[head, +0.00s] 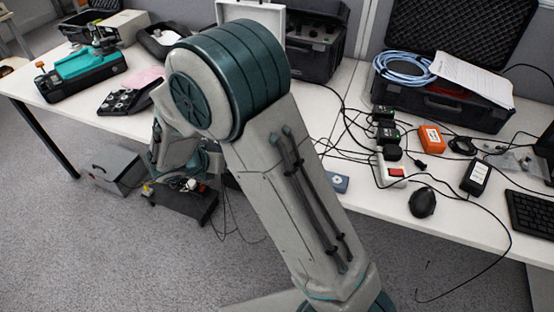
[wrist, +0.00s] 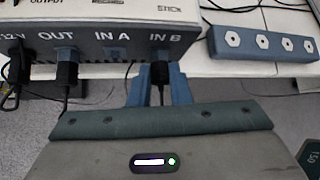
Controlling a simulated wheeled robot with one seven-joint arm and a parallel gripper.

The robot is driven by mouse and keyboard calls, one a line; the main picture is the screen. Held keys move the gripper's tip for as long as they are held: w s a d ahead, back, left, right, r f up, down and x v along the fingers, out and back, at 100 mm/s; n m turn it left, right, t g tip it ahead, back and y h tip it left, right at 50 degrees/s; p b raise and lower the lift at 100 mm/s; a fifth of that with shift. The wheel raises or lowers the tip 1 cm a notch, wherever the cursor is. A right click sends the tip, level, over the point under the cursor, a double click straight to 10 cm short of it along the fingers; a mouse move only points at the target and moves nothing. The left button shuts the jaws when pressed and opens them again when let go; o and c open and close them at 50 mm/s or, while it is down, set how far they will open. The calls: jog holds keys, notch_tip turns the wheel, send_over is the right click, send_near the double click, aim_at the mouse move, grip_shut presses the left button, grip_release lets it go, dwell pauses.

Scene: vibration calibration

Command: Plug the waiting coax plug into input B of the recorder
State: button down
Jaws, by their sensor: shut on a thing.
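The recorder (wrist: 88,42) is a grey box across the top of the wrist view, its front marked OUT, IN A and IN B. My gripper (wrist: 160,72) has its two blue-grey fingers below the IN B label, shut on a black coax plug (wrist: 158,76). The plug points up at the input B position. Its tip is hidden against the recorder's face, so I cannot tell whether it is seated. A black plug (wrist: 66,74) hangs at OUT. In the head view my arm hides the recorder.
Another black plug (wrist: 14,72) sits at the 12 V end. A blue-grey block with white hexagonal fittings (wrist: 262,43) lies right of the recorder. In the head view, black cables and an orange box (head: 431,139) crowd the right table, beside an open black case (head: 440,105).

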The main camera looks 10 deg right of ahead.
jog(key=shift+s+d+m+t+y+b, duration=0.15)
jog(key=shift+m+t+y+b, duration=0.5)
jog(key=shift+b, duration=1.6)
jog(key=shift+s+d+m+t+y+b, duration=0.15)
jog(key=shift+m+t+y+b, duration=0.5)
jog(key=shift+b, duration=1.6)
dwell(0.7)
jog(key=shift+d+f+t+y+b, duration=0.15)
jog(key=shift+t+y+b, duration=0.5)
jog(key=shift+b, duration=2)
